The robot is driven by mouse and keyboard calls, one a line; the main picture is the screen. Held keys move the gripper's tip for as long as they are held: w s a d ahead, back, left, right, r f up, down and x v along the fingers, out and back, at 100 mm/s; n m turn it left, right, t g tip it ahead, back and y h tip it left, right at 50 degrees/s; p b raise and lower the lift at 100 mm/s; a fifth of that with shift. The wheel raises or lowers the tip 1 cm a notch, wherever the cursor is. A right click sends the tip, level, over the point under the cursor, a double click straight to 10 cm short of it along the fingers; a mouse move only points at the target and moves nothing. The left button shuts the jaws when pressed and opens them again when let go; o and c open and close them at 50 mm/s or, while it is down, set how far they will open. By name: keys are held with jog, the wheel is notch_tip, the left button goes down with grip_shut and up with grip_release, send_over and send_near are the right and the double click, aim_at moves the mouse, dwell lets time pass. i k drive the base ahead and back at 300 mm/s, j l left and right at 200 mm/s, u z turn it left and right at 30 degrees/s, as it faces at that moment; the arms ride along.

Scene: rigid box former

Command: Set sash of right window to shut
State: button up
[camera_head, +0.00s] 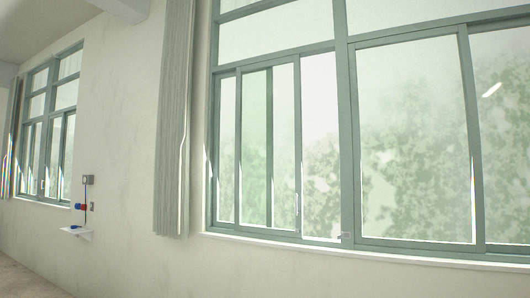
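The right window (350,150) is large, with grey-green frames, and fills the right part of the view. In its lower left bay, a sliding sash (298,130) has its right upright standing well to the left of the bay's right post (347,130). A small pale handle (297,205) is on that upright. Between the upright and the post is a brighter strip, which looks like an open gap. A small metal fitting (345,238) sits low at the post. My gripper is not in view.
A grey-green curtain (174,120) hangs left of this window. Further left, a small shelf (77,232) with red and blue items juts from the wall, below a grey box (88,180). Another window (47,130) is at far left. Bare floor (25,275) shows at lower left.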

aim_at(296, 59)
jog(key=i+l, duration=0.15)
jog(key=i, duration=0.3)
jog(key=i+l, duration=0.15)
jog(key=i, duration=0.3)
jog(key=i+l+u, duration=0.1)
jog(key=i, duration=0.35)
jog(key=i+l, duration=0.25)
jog(key=i, duration=0.2)
